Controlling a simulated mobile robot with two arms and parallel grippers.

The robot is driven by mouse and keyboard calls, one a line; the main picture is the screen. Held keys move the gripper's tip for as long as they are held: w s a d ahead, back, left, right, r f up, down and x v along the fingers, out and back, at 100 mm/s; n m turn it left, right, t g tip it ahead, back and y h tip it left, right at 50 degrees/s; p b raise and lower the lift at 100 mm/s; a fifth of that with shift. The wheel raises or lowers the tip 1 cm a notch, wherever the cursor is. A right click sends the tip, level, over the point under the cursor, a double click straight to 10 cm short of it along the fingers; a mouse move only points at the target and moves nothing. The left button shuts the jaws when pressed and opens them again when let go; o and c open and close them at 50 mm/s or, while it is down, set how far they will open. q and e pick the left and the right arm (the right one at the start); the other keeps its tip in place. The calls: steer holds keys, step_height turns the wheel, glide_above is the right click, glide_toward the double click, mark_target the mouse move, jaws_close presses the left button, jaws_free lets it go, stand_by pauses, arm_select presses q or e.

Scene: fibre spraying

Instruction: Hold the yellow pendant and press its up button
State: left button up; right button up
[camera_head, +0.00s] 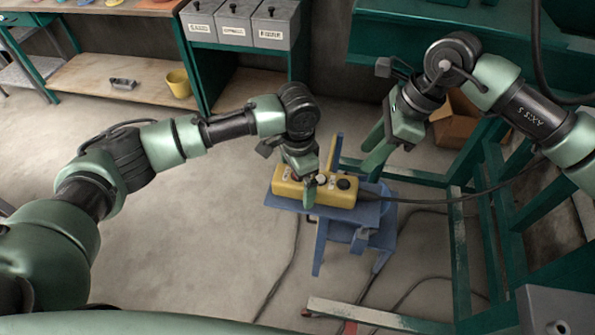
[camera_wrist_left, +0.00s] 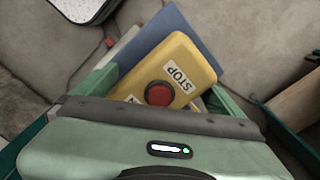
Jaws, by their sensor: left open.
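The yellow pendant (camera_head: 330,193) lies on a small blue stool (camera_head: 285,204). A white button (camera_head: 321,179) and a black button (camera_head: 343,184) show on its top; I cannot read which is up. My left gripper (camera_head: 310,188) is over the pendant's left part and hides some of it. In the left wrist view the pendant (camera_wrist_left: 178,62), with a red button (camera_wrist_left: 159,93) and a STOP label, lies between the open fingers of my left gripper (camera_wrist_left: 165,95). My right gripper (camera_head: 376,152) hangs above and right of the pendant, apart from it; its jaw opening is unclear.
The pendant's black cable (camera_head: 440,200) runs right to a green metal frame (camera_head: 485,215). A cardboard box (camera_head: 455,120) stands behind the right arm. A workbench with grey bins (camera_head: 240,22) and a yellow cup (camera_head: 179,84) is at the back.

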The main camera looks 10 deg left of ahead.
arm_select(q)
steer(key=shift+f, duration=0.1)
jaws_close()
steer(key=c, duration=2.2)
jaws_free()
arm_select(e)
jaws_close()
arm_select(q)
steer(key=c, duration=2.2)
jaws_free()
